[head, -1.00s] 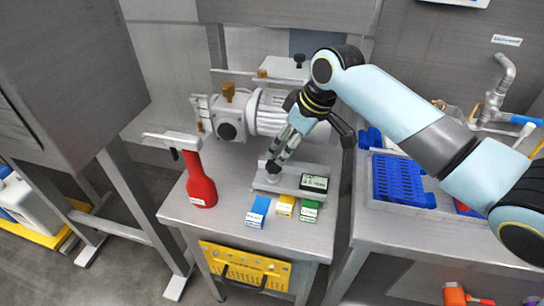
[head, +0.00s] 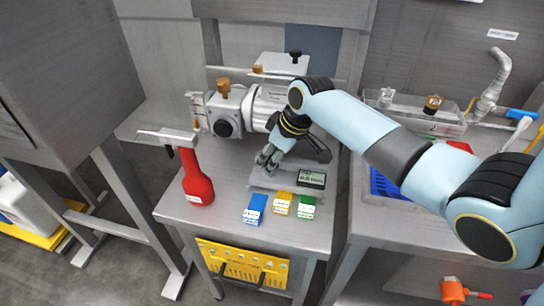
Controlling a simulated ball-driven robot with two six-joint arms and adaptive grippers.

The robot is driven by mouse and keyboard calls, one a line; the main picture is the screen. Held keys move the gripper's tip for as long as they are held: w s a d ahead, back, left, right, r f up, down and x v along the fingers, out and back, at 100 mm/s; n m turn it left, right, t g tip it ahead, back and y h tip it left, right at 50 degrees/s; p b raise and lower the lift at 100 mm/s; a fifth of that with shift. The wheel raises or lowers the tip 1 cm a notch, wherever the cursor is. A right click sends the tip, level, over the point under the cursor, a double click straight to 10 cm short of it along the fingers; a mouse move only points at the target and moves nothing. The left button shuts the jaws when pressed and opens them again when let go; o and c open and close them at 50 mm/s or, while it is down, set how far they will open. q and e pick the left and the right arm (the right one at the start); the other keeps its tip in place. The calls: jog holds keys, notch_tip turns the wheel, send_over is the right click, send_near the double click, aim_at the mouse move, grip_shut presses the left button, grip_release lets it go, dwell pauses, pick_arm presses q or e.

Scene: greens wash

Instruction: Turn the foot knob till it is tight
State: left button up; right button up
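My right gripper (head: 266,160) is over the back left part of a small grey bench scale (head: 262,180) with a dark display (head: 312,179). Its grey fingers point down and left; whether they are parted or closed on something is unclear. No knob is clearly visible at the scale's feet, and the gripper hides part of the scale. Behind stands a white machine (head: 262,108) with a brass knob (head: 223,86) on top. A black knob (head: 295,55) stands on a pale plate (head: 280,66). My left gripper is out of view.
A red bottle-shaped object (head: 197,183) stands left of the scale. Blue (head: 254,209), yellow (head: 281,205) and green (head: 306,207) boxes sit along the front. A clear bin (head: 415,112) is at right, behind my arm.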

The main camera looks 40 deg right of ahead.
jog(key=c, duration=0.5)
jog(key=shift+n, duration=0.5)
jog(key=shift+n+y, duration=0.5)
jog(key=shift+n, duration=0.2)
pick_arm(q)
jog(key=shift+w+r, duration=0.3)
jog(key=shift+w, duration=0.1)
pick_arm(e)
jog(key=o, duration=1.1)
jog(key=shift+o, duration=0.2)
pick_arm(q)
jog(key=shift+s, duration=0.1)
pick_arm(e)
jog(key=v, duration=1.2)
jog(key=shift+w, duration=0.2)
